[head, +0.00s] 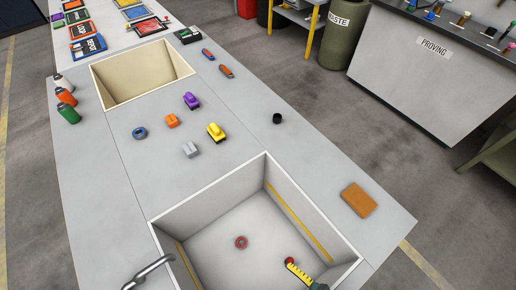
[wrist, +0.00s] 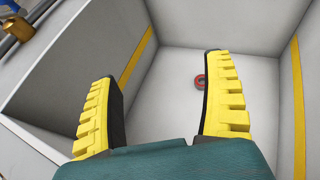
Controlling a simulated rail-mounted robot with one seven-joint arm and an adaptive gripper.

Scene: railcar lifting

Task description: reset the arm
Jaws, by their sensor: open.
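My gripper (head: 298,270) shows at the lower right of the white-walled bin in the head view, over its inside. In the wrist view its two yellow, black-lined fingers (wrist: 162,75) stand wide apart with nothing between them. A small red ring (head: 241,242) lies on the bin floor, left of and apart from the gripper. It also shows beyond the fingers in the wrist view (wrist: 202,82). A red spot shows at the fingertip in the head view; I cannot tell what it is. Most of my arm is out of view.
The near bin (head: 311,210) has yellow stripes inside. A bent metal bar (head: 148,272) is at its left edge. An orange-brown block (head: 358,199) lies to its right. Small railcar-like pieces (head: 216,132) stand beyond it, before an empty cream bin (head: 143,75). Spray cans (head: 68,112) stand left.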

